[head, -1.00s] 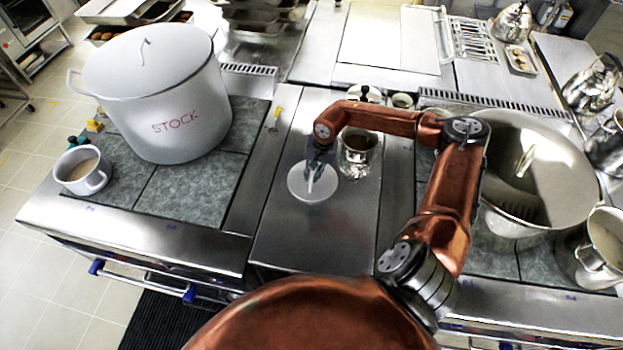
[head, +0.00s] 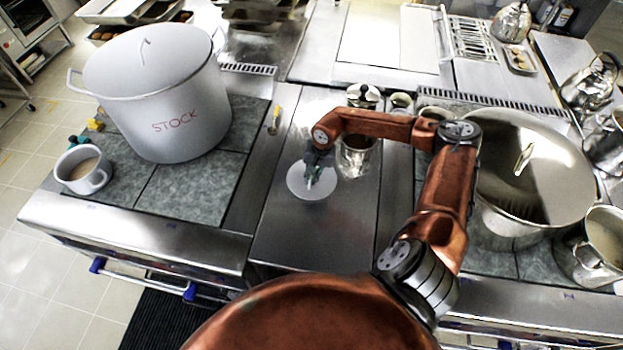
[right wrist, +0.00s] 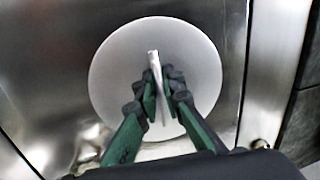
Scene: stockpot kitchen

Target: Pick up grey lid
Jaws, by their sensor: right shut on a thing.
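The grey lid (head: 303,189) is a small, flat, pale disc over the steel counter between the two hobs. In the right wrist view the lid (right wrist: 115,75) has a thin upright handle (right wrist: 155,68) at its middle. My right gripper (head: 312,176) is over the lid and shut on its handle. Its green and dark fingers (right wrist: 163,95) stand one on each side of the handle. I cannot tell whether the lid touches the counter. My left gripper is not in view.
A big white pot marked STOCK (head: 160,95) and a mug (head: 83,170) stand on the left hob. A steel pot (head: 357,155) stands close to the right of my gripper. A large lidded pot (head: 535,175) is on the right hob. The counter's front (head: 310,235) is clear.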

